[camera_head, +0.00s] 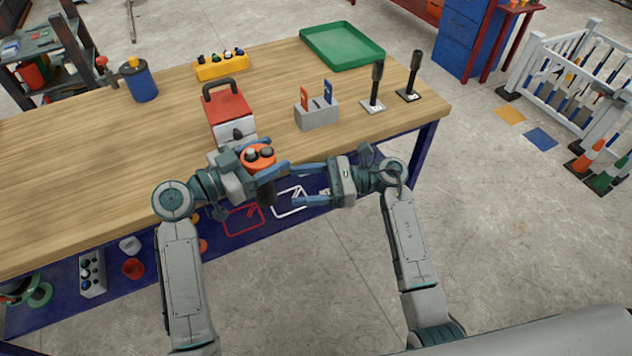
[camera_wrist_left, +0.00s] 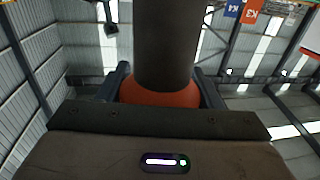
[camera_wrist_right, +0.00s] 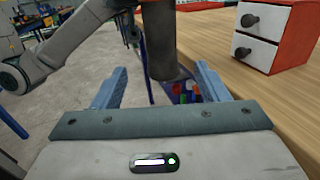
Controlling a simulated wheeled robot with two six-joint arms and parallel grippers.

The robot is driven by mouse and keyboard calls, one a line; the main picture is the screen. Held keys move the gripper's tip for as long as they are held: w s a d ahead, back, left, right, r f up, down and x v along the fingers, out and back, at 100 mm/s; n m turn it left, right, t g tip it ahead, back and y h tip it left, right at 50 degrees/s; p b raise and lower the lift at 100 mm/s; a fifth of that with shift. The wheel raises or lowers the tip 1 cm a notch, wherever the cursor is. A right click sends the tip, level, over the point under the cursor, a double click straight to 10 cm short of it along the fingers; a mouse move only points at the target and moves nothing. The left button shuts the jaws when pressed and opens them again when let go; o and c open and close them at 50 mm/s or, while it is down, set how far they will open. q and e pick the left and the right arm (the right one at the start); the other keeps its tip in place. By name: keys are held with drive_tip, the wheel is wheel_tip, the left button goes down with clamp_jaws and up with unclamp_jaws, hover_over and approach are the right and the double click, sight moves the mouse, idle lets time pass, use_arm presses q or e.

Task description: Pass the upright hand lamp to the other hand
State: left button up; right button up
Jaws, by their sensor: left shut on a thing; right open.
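The hand lamp has an orange head (camera_head: 258,157) and a dark cylindrical body (camera_head: 266,192) hanging below it, roughly upright. My left gripper (camera_head: 264,170) is shut on the lamp at its orange part, in front of the table edge. In the left wrist view the orange collar (camera_wrist_left: 160,93) sits between the fingers, with the dark body (camera_wrist_left: 165,45) beyond. My right gripper (camera_head: 284,185) is open, its fingers pointing left at the lamp's body. In the right wrist view the dark body (camera_wrist_right: 165,45) shows between the open fingers (camera_wrist_right: 155,82), apparently untouched.
The wooden table (camera_head: 90,170) lies behind both grippers. A red and white drawer box (camera_head: 229,108) with a black handle stands close behind the lamp. A grey holder (camera_head: 317,114), a green tray (camera_head: 342,46) and two black upright tools on stands (camera_head: 376,88) are farther back. Floor in front is clear.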

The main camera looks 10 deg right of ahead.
sight(262, 188)
drive_tip(key=a, duration=0.9)
drive_tip(key=shift+w+a, duration=0.15)
drive_tip(key=c, duration=1.1)
use_arm(q)
drive_tip(key=o, duration=1.3)
drive_tip(key=shift+c, duration=0.2)
use_arm(e)
drive_tip(key=shift+c, duration=0.9)
use_arm(q)
drive_tip(key=shift+a, duration=0.1)
